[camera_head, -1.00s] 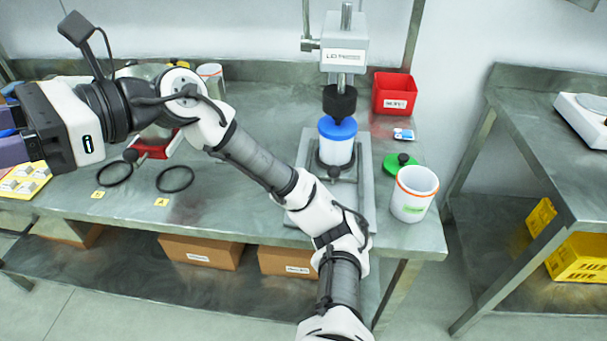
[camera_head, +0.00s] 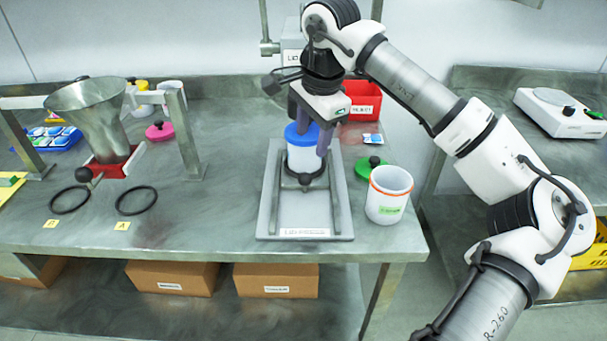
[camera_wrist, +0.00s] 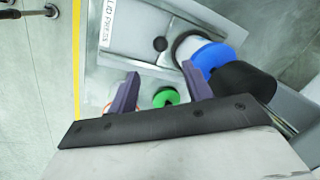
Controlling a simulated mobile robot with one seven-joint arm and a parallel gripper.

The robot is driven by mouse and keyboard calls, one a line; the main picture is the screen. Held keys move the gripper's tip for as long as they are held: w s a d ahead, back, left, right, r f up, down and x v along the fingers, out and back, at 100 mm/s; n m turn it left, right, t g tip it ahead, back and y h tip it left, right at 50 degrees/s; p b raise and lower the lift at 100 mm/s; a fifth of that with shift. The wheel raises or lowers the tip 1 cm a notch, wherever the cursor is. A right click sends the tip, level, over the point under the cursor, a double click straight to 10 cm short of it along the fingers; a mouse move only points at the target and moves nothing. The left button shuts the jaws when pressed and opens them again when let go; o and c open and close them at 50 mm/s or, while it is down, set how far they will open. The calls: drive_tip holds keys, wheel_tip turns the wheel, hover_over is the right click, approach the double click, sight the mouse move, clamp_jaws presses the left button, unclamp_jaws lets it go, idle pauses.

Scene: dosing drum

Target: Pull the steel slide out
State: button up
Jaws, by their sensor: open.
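The steel slide (camera_head: 318,182) lies in the bed of the lid press (camera_head: 300,215), with a dark round knob (camera_head: 305,179) at its front end. The knob also shows in the wrist view (camera_wrist: 160,44). A white jar with a blue lid (camera_head: 304,155) stands upright on the slide, below the black press head (camera_wrist: 245,82). My gripper (camera_head: 308,137) is open and points down at the jar in the head view, its fingers overlapping the lid and jar. In the wrist view nothing is between the fingers (camera_wrist: 160,72), and the knob lies beyond them.
A white tub (camera_head: 389,195) and a green lid (camera_head: 371,164) stand right of the press. A red bin (camera_head: 362,100) is behind. A steel funnel (camera_head: 92,110) on a stand and two black rings (camera_head: 136,201) are at left. The bench between rings and press is clear.

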sight(305, 176)
drive_tip(key=f, duration=0.4)
drive_tip(key=w+a+f, duration=0.1)
drive_tip(key=f, duration=0.2)
drive_tip(key=f+p, duration=0.1)
drive_tip(key=f, duration=0.3)
drive_tip(key=shift+w+a+f, duration=0.25)
drive_tip(key=shift+w+f, duration=0.05)
drive_tip(key=shift+w, duration=0.1)
clamp_jaws()
